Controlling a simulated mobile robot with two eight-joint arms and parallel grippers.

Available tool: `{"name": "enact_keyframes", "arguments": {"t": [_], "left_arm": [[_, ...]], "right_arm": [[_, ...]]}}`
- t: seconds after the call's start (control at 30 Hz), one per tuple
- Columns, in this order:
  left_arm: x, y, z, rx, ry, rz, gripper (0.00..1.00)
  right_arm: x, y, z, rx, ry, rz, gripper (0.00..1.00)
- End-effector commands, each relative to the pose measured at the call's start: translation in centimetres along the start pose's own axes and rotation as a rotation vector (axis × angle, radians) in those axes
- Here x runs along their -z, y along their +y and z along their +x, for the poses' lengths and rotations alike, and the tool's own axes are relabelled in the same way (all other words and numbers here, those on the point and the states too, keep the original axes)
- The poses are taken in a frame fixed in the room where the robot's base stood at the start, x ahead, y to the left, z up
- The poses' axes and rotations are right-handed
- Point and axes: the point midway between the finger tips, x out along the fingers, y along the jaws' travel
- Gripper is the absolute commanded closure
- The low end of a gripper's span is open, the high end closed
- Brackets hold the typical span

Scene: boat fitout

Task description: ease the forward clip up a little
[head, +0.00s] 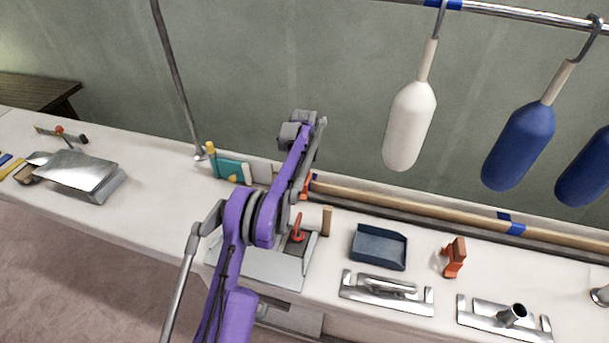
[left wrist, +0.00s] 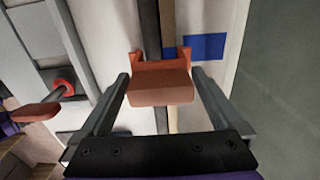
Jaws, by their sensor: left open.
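In the left wrist view an orange clip (left wrist: 160,84) sits at a wooden strip (left wrist: 168,22), its two prongs toward the top of the picture. My left gripper (left wrist: 160,77) is open, with one finger on each side of the clip. I cannot tell whether the fingers touch it. In the head view a bit of orange clip (head: 306,184) shows at the left end of the long wooden strip (head: 420,207), mostly hidden by my purple arm. The left fingertips are hard to make out there. My right gripper is not in view.
A red-handled clamp (head: 298,229) stands near my arm. A dark blue tray (head: 379,248), another orange clip (head: 453,258) and metal fittings (head: 388,290) lie to the right on the bench. A white fender (head: 409,126) and blue fenders (head: 525,145) hang above.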

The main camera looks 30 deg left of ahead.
Motion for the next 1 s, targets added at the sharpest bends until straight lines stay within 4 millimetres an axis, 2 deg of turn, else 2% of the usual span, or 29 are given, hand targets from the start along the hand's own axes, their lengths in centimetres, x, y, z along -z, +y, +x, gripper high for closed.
{"name": "enact_keyframes", "arguments": {"t": [0.5, 0.63, 0.87, 1.0], "left_arm": [[0.0, 0.0, -9.2, 0.001, 0.0, 0.0, 0.0], [0.0, 0.0, -10.3, 0.001, 0.0, 0.0, 0.0], [0.1, 0.1, -10.7, 0.002, 0.0, -0.004, 0.0], [1.2, 1.0, -12.3, 0.023, -0.001, -0.059, 0.0]], "right_arm": [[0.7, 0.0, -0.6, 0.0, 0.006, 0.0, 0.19], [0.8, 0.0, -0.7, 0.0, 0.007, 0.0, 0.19], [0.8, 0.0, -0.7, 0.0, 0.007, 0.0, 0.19], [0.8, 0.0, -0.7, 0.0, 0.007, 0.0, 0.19]]}}
